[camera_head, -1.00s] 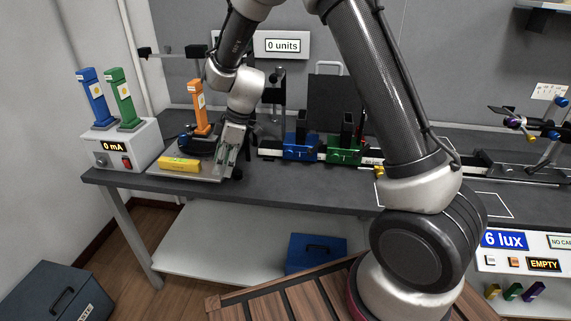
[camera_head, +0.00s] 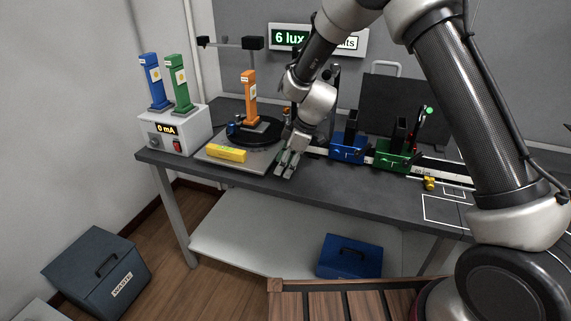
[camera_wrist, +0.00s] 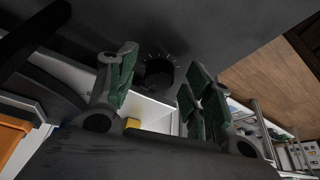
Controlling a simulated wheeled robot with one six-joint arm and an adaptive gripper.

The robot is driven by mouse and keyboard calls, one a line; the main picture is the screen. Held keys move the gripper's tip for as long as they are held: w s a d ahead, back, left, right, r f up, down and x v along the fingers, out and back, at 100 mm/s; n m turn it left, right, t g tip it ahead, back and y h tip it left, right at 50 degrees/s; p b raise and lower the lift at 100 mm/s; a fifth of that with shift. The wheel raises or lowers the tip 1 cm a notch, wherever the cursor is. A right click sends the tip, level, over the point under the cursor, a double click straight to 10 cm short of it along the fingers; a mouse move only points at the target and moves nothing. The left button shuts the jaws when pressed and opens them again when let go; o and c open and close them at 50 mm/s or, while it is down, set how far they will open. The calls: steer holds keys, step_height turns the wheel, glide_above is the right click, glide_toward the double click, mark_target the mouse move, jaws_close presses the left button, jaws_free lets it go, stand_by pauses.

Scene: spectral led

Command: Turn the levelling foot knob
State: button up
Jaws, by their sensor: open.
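A round black knob (camera_wrist: 158,72) with pale tick marks around it shows in the wrist view, on a dark surface between my fingers. My gripper (camera_wrist: 160,84) is open, with one green-padded finger left of the knob and the others right of it. I cannot tell whether any finger touches it. In the head view my gripper (camera_head: 287,166) points down at the right front edge of the grey plate (camera_head: 215,148), near the bench's front edge. The knob cannot be made out in the head view.
An orange post (camera_head: 249,100) on a black round stage and a yellow block (camera_head: 226,154) stand on the plate. A blue carrier (camera_head: 347,154) and a green carrier (camera_head: 392,160) sit on the rail to the right. A meter box (camera_head: 180,128) stands at left.

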steer(key=shift+c, duration=0.3)
steer(key=c, duration=0.9)
steer(key=shift+c, duration=0.2)
steer(key=m, duration=0.1)
steer(key=m+t, duration=0.1)
steer(key=m, duration=0.1)
steer(key=m+t, duration=0.1)
steer(key=m, duration=0.1)
steer(key=shift+s+a+h, duration=0.2)
steer(key=shift+s+h, duration=0.1)
steer(key=shift+s+m+t+h, duration=0.1)
steer(key=shift+m+t+h, duration=0.35)
steer(key=shift+m, duration=1.25)
steer(key=shift+a+m, duration=0.1)
steer(key=shift+m, duration=0.2)
